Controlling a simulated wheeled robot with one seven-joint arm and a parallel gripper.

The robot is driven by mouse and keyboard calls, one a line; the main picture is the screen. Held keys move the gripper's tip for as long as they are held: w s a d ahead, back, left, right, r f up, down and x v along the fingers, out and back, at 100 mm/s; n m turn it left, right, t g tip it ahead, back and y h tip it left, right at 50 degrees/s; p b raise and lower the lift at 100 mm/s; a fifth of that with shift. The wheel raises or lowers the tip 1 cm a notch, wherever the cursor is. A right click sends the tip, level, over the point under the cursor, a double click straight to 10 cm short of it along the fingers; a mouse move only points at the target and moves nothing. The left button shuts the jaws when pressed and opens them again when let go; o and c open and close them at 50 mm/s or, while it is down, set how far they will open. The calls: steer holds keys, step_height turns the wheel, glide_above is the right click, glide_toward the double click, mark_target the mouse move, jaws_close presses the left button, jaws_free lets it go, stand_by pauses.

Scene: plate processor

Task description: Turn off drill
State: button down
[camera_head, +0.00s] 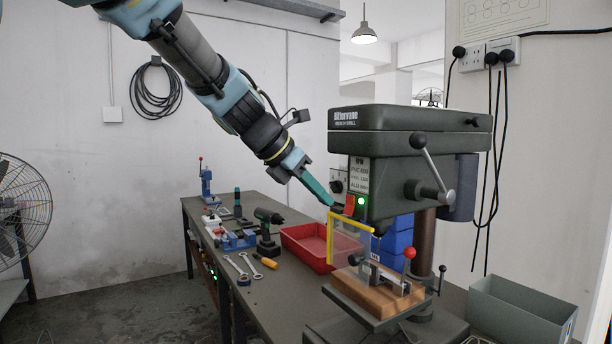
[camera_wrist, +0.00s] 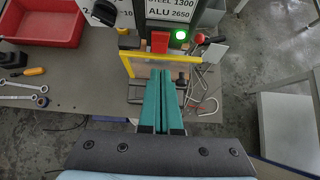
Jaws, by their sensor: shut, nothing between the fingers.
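The drill press (camera_head: 380,150) stands on the bench at the right, with a dark green head and a lever on its side. On its front panel are a red switch (camera_head: 349,205) and a green lamp (camera_head: 361,200), which is lit. In the wrist view the red switch (camera_wrist: 160,42) sits just left of the glowing green lamp (camera_wrist: 181,35). My gripper (camera_head: 333,203) is shut and empty, its teal fingers pointing at the panel. In the wrist view its fingertips (camera_wrist: 161,72) are just below the red switch. Whether they touch it I cannot tell.
A yellow-framed guard (camera_head: 331,238) hangs below the panel, close to my fingertips. A wooden block (camera_head: 375,290) is clamped on the drill table. A red tray (camera_head: 303,243), a cordless drill (camera_head: 267,232) and wrenches lie on the bench. A grey bin (camera_head: 520,305) stands at the right.

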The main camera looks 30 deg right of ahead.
mark_target(348, 214)
steer(key=d, duration=0.1)
steer(key=d+f, duration=0.1)
steer(key=d, duration=0.1)
steer(key=d+f+p, duration=0.1)
steer(key=shift+s+d, duration=0.1)
steer(key=shift+d, duration=0.15)
steer(key=shift+f, duration=0.15)
steer(key=b, duration=0.2)
steer(key=shift+d+f+b, duration=0.1)
steer(key=shift+f+b, duration=0.25)
steer(key=shift+f, duration=0.05)
steer(key=shift+r+h, duration=0.3)
steer(key=shift+r, duration=0.15)
steer(key=shift+s+d+r+p, duration=0.1)
steer(key=shift+r+p, duration=0.8)
steer(key=shift+p, duration=0.2)
